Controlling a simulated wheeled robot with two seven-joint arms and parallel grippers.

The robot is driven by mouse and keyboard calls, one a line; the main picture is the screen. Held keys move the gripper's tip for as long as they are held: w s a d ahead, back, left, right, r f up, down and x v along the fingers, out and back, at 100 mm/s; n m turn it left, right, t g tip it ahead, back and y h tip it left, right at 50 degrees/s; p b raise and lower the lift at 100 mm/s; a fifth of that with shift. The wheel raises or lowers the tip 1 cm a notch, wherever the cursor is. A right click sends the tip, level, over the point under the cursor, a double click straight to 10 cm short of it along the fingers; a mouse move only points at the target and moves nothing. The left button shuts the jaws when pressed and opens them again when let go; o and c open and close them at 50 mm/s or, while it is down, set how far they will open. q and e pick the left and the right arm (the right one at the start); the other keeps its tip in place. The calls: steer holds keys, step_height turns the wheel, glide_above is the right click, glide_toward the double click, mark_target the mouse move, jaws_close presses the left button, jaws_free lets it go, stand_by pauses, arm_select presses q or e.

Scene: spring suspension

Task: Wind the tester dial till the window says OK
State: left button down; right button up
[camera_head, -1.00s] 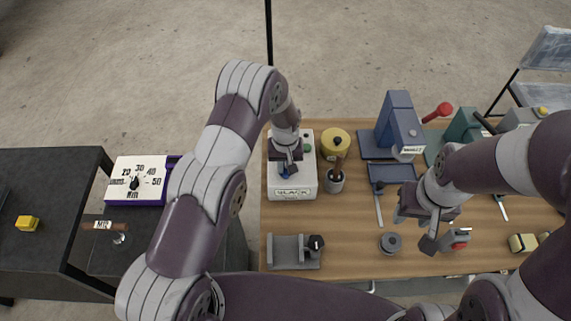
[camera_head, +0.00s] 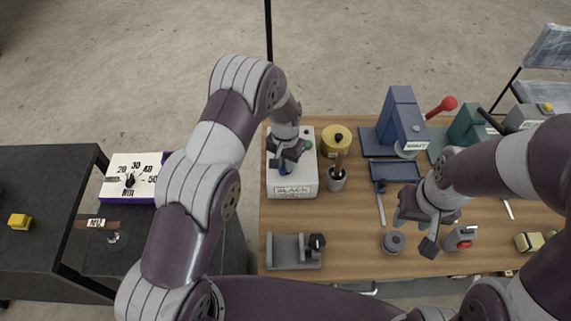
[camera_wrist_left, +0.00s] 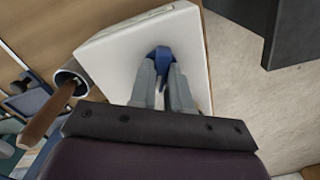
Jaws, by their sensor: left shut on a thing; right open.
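The tester is a white box (camera_head: 309,177) at the left end of the wooden bench. The lettering on its front window (camera_head: 292,191) is small and seems to read SLACK. My left gripper (camera_head: 281,164) is over the box top. In the left wrist view, its fingers (camera_wrist_left: 162,75) are shut on the blue dial knob (camera_wrist_left: 163,52) on the white tester top (camera_wrist_left: 118,52). The gripper hides part of the knob. My right gripper (camera_head: 415,232) is open and empty above the bench's right half.
A yellow round container (camera_head: 336,139) and a grey cup with a brown handle (camera_head: 336,181) stand close right of the tester. A grey fixture (camera_head: 289,251) lies in front. A grey ring-shaped part (camera_head: 393,242) is near the right gripper. A white scale (camera_head: 126,174) stands left.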

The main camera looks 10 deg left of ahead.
arm_select(q)
steer(key=m+b, duration=0.2)
steer(key=m, duration=0.4)
steer(key=m+b, duration=0.1)
steer(key=m, duration=0.3)
steer(key=shift+m, duration=0.3)
steer(key=shift+r+m+b, duration=0.1)
steer(key=shift+m+b, duration=0.2)
steer(key=shift+m, duration=0.8)
steer(key=shift+w, duration=0.1)
steer(key=c, duration=1.1)
jaws_free()
steer(key=shift+r, duration=0.1)
step_height(320, 180, up, 12)
steer(key=shift+r+b, duration=0.25)
steer(key=shift+b, duration=0.8)
